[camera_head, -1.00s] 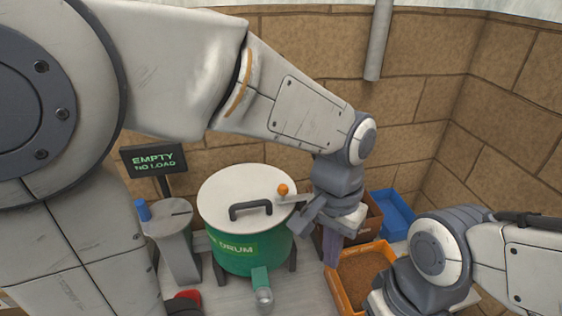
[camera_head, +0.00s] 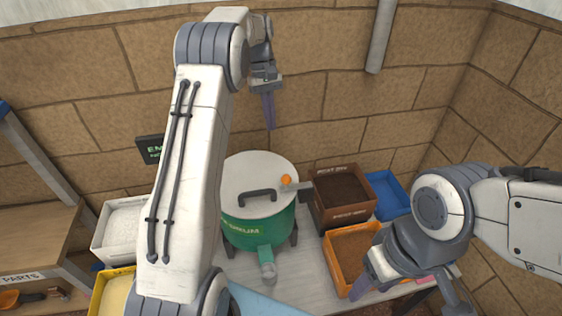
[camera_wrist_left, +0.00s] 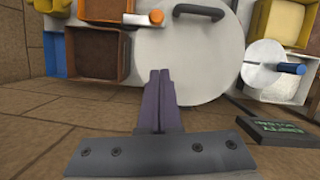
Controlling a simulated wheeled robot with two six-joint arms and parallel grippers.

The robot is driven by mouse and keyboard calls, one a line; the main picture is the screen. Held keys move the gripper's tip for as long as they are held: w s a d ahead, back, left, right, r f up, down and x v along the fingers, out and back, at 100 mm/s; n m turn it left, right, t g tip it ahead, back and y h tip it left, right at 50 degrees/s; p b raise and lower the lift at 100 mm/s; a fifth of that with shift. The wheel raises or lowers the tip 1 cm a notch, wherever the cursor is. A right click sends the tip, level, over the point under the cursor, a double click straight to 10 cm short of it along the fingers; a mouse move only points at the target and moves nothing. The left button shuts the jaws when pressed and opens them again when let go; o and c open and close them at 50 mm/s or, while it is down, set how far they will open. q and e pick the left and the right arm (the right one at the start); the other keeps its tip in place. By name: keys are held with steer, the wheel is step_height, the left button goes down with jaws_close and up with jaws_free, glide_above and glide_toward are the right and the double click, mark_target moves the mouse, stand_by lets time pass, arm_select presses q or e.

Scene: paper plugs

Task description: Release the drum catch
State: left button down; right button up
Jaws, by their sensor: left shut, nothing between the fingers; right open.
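The green drum (camera_head: 245,233) stands in the middle of the head view, with a white lid (camera_head: 240,172) and a dark handle (camera_head: 257,196). The catch, a grey lever with an orange knob (camera_head: 286,180), lies at the lid's right edge. In the left wrist view the orange knob (camera_wrist_left: 155,16) is at the top, beyond the fingertips. My left gripper (camera_head: 269,112) is shut and empty, raised behind the drum and apart from the catch. Its closed fingers also show in the left wrist view (camera_wrist_left: 159,80). My right gripper (camera_head: 408,298) is open at lower right, apart from the drum.
A brown bin (camera_head: 343,214), a blue bin (camera_head: 389,197) and an orange bin (camera_head: 330,262) stand right of the drum. White (camera_head: 100,240) and yellow (camera_head: 98,295) bins are at left. My left arm hides part of the sign (camera_head: 150,150). A stone wall is behind.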

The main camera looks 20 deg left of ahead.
arm_select(q)
steer(key=p+x, duration=0.2)
steer(key=x, duration=0.7)
steer(key=shift+s+d+f, duration=0.2)
steer(key=shift+f, duration=0.15)
steer(key=shift+s+d+f+p, duration=0.25)
steer(key=shift+s+d+p, duration=0.75)
steer(key=shift+s+d, duration=0.1)
steer(key=shift+s+d+f, duration=0.2)
steer(key=shift+d+f, duration=0.05)
steer(key=shift+s+d, duration=0.1)
steer(key=shift+s, duration=0.05)
steer(key=shift+s+n, duration=0.15)
steer(key=shift+n, duration=0.35)
